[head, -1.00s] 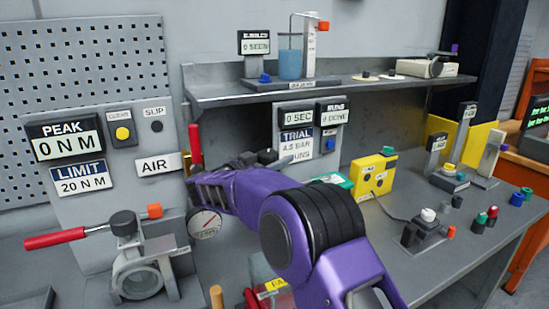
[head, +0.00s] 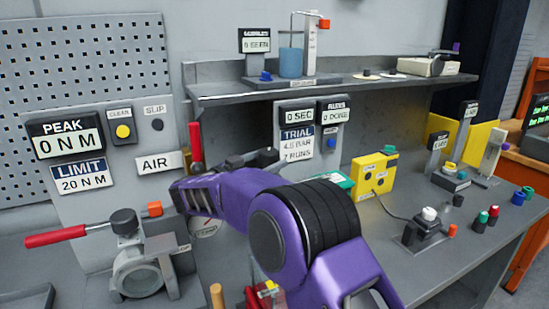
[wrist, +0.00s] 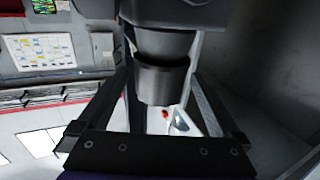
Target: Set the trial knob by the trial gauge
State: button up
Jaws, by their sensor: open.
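My gripper (head: 183,196) is at the arm's left end, just above and left of the gauge. The wrist view shows my gripper (wrist: 161,60) open, with a dark cylinder (wrist: 162,82) between its fingers. The cylinder has a smoother metallic band at its lower end. I cannot tell whether this is the trial knob or whether the fingers touch it. The blue-headed TRIAL sign (head: 298,142) stands behind the arm; its small text is blurred.
A red-handled valve (head: 133,262) stands left of my gripper. A red upright handle (head: 196,146) is close behind it. A yellow box (head: 374,175) and a small black box with a white knob (head: 428,226) stand right of my arm. A grey shelf (head: 330,88) runs above.

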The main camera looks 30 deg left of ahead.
jog(key=v, duration=0.7)
jog(key=shift+s, duration=0.4)
jog(key=shift+a, duration=0.15)
